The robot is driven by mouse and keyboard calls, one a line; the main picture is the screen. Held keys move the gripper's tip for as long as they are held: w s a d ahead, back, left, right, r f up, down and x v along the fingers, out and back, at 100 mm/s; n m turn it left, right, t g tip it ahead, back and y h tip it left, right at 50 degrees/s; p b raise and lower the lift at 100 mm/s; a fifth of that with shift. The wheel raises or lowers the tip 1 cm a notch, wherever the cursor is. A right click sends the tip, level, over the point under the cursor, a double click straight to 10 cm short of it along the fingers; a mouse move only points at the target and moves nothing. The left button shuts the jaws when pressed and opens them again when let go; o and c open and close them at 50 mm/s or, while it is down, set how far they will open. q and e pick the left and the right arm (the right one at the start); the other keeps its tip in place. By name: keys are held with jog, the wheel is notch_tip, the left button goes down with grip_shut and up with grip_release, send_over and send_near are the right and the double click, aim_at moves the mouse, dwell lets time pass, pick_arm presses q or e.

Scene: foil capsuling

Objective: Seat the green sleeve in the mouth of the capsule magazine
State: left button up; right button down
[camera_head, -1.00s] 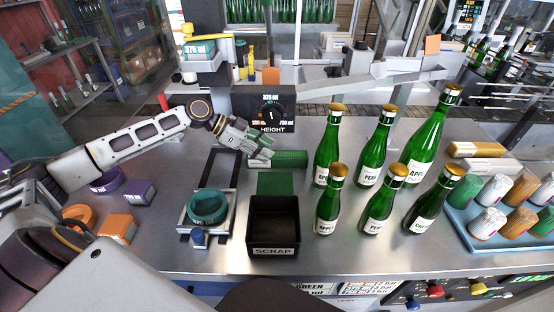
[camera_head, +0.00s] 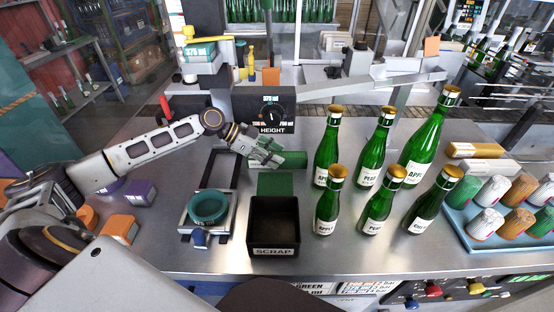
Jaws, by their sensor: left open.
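The green sleeve (camera_head: 293,163) is a ribbed green cylinder lying on its side on the steel bench, behind the scrap bin. My left gripper (camera_head: 276,160) is open at the sleeve's left end, with its fingers over or beside that end. I cannot tell whether they touch it. The fingers hide part of the sleeve. I cannot tell for sure which part is the capsule magazine's mouth. My right gripper is not in view.
The black SCRAP bin (camera_head: 273,250) stands in front, with a green plate (camera_head: 275,185) behind it. Several green bottles (camera_head: 374,205) stand close on the right. A HEIGHT dial box (camera_head: 263,111) stands behind. A blue tray (camera_head: 462,222) of capsules is at far right.

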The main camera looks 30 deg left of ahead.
pick_arm(q)
jog(key=shift+w+d+f, duration=0.2)
jog(key=shift+d+f, duration=0.1)
jog(key=shift+d, duration=0.15)
jog(key=shift+d+f, duration=0.1)
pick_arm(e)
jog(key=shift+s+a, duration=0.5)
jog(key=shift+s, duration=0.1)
